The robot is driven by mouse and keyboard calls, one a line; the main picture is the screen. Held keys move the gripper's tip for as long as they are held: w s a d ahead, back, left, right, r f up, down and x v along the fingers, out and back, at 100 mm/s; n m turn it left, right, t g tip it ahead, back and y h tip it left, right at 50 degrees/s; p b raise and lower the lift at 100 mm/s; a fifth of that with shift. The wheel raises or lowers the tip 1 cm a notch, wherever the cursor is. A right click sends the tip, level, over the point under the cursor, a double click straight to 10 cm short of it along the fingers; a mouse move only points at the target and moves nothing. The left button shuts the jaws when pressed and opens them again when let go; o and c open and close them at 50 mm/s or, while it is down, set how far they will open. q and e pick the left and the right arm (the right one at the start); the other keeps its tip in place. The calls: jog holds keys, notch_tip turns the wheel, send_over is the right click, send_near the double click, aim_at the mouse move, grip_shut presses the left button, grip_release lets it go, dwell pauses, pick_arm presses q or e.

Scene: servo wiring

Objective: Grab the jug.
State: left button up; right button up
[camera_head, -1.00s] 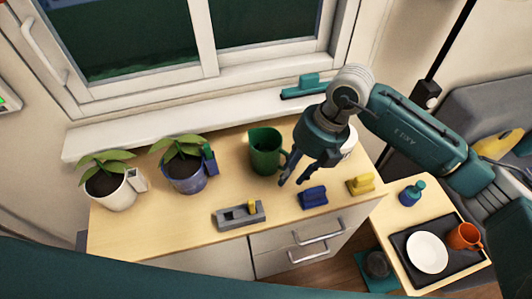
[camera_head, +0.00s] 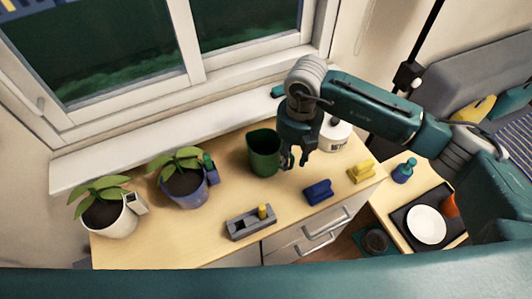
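The green jug (camera_head: 263,158) stands upright on the wooden counter, with its open top up and its handle side facing right. My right gripper (camera_head: 295,162) points down just right of the jug, at the handle side. Its two dark fingers show a gap between them, so it looks open. The gripper covers most of the handle, and I cannot tell whether a finger touches it. My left gripper is not in view.
Two potted plants (camera_head: 110,218) (camera_head: 186,188) stand on the left of the counter. A grey holder (camera_head: 250,224), a blue block (camera_head: 318,191) and a yellow block (camera_head: 361,171) lie in front. A white container (camera_head: 336,135) stands behind the gripper.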

aim_at(291, 168)
jog(key=shift+f, duration=0.7)
jog(key=shift+f+p, duration=0.35)
jog(key=shift+p, duration=0.15)
notch_tip(291, 168, down, 4)
jog(key=shift+r+p, duration=0.2)
jog(key=shift+p, duration=0.6)
jog(key=shift+f, duration=0.4)
grip_shut()
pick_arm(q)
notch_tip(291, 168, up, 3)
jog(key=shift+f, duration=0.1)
